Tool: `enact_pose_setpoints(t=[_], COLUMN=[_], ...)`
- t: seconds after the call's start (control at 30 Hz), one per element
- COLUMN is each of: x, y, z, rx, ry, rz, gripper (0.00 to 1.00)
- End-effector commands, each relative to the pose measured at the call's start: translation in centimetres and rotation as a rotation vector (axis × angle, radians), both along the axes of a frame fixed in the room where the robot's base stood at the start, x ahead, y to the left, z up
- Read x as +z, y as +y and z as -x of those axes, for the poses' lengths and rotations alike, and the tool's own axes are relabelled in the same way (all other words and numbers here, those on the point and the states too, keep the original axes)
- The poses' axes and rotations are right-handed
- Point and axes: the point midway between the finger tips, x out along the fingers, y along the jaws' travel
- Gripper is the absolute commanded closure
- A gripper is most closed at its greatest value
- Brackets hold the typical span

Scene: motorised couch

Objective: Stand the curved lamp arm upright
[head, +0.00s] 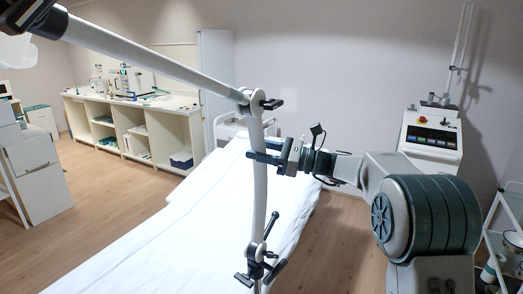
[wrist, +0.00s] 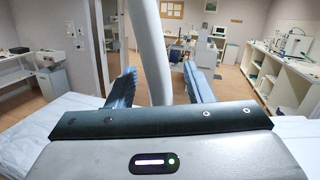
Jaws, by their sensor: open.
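The curved lamp arm (head: 259,190) is a white tube rising from a dark clamp joint with levers (head: 256,255) to an upper elbow joint (head: 254,102). It stands near vertical with a slight bend. A straight white upper tube (head: 150,60) runs from the elbow to the upper left. My gripper (head: 262,151) is open at the upper part of the curved arm, its fingers reaching around it from the right. In the wrist view the tube (wrist: 150,45) passes between my two blue-grey fingers (wrist: 160,80), leaning left at its top. Contact with either finger cannot be told.
A couch with a white sheet (head: 165,225) lies below and behind the lamp arm. A white control cabinet (head: 431,140) stands at the right, and a cart (head: 508,240) at the right edge. Shelving (head: 125,130) lines the back left. Wood floor (head: 60,225) is clear at the left.

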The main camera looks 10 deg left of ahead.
Motion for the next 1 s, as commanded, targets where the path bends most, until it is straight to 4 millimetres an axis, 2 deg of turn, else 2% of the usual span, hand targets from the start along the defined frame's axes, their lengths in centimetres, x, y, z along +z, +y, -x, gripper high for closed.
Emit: enact_pose_setpoints(t=[0.17, 0.27, 0.37, 0.7, 0.83, 1.0], x=[-0.2, -0.4, -0.7, -1.8, -1.9, -2.1], y=[0.0, -0.8, -2.5, -10.1, -12.2, -13.6], z=[0.1, 0.0, 0.0, 0.2, 0.3, 0.4], rx=[0.003, 0.001, -0.002, -0.005, -0.004, -0.003], ry=[0.002, 0.001, 0.000, 0.000, 0.001, 0.000], rz=[0.001, 0.002, 0.001, 0.001, 0.000, 0.001], gripper=[0.53, 0.53, 0.53, 0.53, 0.53, 0.53])
